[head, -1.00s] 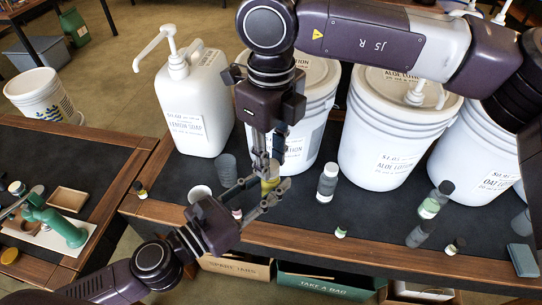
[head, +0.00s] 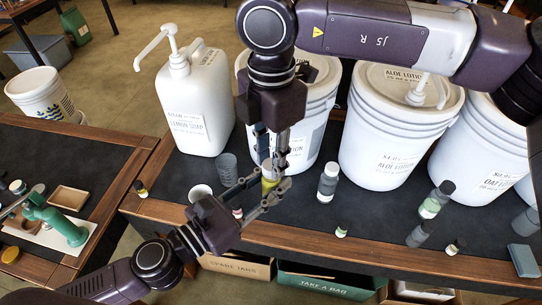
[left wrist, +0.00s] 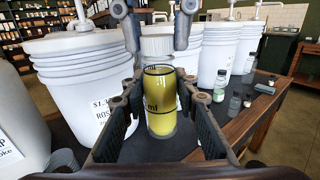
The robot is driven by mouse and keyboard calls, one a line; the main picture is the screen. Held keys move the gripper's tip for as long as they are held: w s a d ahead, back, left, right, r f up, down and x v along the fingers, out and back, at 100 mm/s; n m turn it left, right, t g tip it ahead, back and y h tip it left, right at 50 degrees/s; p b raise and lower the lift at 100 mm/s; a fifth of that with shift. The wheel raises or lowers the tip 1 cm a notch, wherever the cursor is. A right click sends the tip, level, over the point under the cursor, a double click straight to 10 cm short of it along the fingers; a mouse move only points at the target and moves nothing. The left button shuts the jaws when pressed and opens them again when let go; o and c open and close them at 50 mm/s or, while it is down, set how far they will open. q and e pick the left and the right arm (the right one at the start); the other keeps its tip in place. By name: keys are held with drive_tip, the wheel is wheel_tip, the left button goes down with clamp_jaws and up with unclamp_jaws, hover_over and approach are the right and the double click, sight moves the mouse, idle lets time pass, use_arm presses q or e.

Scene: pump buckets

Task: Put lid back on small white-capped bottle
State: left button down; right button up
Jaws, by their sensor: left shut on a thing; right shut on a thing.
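The small bottle with yellow contents (left wrist: 161,105) stands upright between the fingers of my left gripper (left wrist: 160,110), which is shut on it. In the head view the bottle (head: 269,186) is partly hidden by the grippers. My right gripper (head: 273,160) comes down from above. Its fingertips lie on both sides of the lid in the left wrist view (left wrist: 155,40), shut on it.
White buckets (head: 385,135) and a soap jug (head: 195,105) stand close behind. A white-capped bottle (head: 327,182), a grey cup (head: 227,169) and several small bottles share the dark counter. Its wooden front edge (head: 370,257) is near, with boxes (head: 325,282) below.

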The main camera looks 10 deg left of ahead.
drive_tip(key=m, duration=0.3)
drive_tip(key=shift+w+m, duration=0.1)
drive_tip(key=shift+m, duration=0.3)
drive_tip(key=m, duration=0.3)
drive_tip(key=shift+r, duration=0.1)
drive_tip(key=m, duration=0.2)
drive_tip(key=shift+a+m, duration=0.1)
drive_tip(key=shift+m, duration=0.3)
drive_tip(key=o, duration=0.7)
drive_tip(key=shift+r, duration=2.2)
